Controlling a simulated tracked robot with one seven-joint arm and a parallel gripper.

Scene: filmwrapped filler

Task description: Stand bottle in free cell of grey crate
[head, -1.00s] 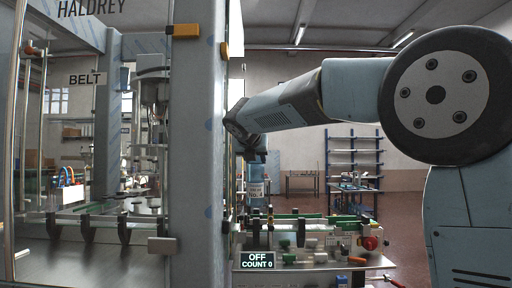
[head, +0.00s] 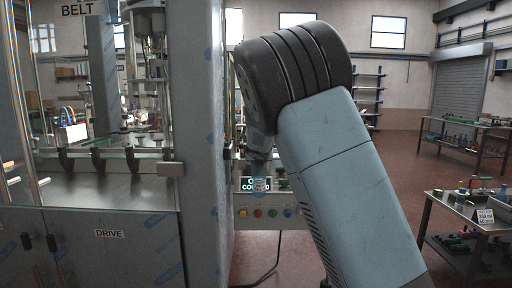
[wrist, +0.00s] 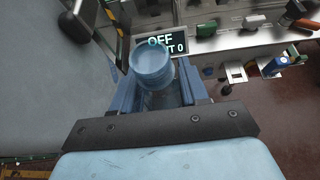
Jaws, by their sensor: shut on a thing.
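My gripper (wrist: 158,84) is shut on a clear bluish bottle (wrist: 152,64), seen from above between the two blue fingers in the wrist view. In the head view, my gripper (head: 259,158) hangs below my dark wrist and holds the bottle (head: 260,184) roughly upright in front of the counter display. My arm partly covers this area. I cannot make out the grey crate or its free cell for certain in either view.
The filling machine's wrapped column (head: 200,150) stands close left of my gripper. The display (wrist: 165,43) and the control panel with coloured buttons (head: 268,212) are behind the bottle. A bench with small items (head: 465,208) stands at the right, with open floor before it.

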